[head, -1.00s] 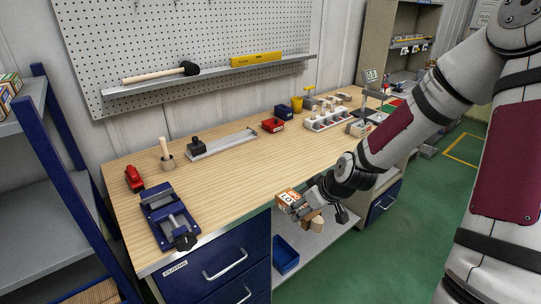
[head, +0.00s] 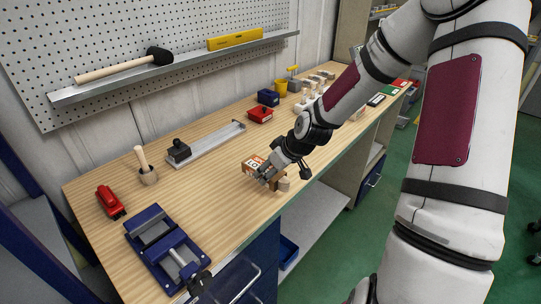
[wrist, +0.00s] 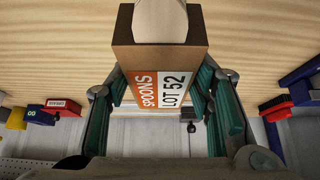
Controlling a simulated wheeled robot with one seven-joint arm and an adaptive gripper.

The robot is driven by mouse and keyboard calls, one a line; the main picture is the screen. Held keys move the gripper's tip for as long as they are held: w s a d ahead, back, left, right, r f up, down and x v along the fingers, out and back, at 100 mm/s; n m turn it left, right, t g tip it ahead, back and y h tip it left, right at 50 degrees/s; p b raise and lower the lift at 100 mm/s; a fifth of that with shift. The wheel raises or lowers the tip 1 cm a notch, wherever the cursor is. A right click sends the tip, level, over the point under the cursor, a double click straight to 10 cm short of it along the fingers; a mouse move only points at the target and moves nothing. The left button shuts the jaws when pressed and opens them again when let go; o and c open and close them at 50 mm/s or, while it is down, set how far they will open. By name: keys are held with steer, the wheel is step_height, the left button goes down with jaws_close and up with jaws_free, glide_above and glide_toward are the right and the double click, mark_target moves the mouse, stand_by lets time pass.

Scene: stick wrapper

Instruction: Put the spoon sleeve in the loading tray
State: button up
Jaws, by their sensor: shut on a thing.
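The spoon sleeve is a brown box with an orange and white label reading "SPOONS LOT 52" (head: 251,163). In the wrist view the sleeve (wrist: 161,88) sits between both fingers, with a pale wooden end sticking out at the top. My gripper (head: 264,174) is shut on the sleeve and holds it over the front part of the bench; its exact height is unclear. A long grey metal tray (head: 218,142), apparently the loading tray, lies behind and left of the sleeve. A black knobbed block (head: 178,150) is at its left end.
A blue vice (head: 166,247), a red tool (head: 110,202) and a wooden pot with a handle (head: 148,175) stand at left. Red (head: 260,115) and blue (head: 268,97) bins stand behind. The bench (head: 213,200) between vice and sleeve is clear.

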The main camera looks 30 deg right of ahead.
steer(key=w+d, duration=0.2)
steer(key=w, duration=0.1)
steer(key=w+d, duration=0.2)
steer(key=w, duration=0.1)
steer(key=w+d+f, duration=0.1)
steer(key=w+d, duration=0.1)
steer(key=w, duration=0.2)
steer(key=shift+d+f+b, duration=0.1)
steer(key=shift+d+b, duration=0.2)
steer(key=shift+f, duration=1.75)
steer(key=shift+f, duration=0.15)
steer(key=o, duration=1.2)
steer(key=shift+c, duration=0.2)
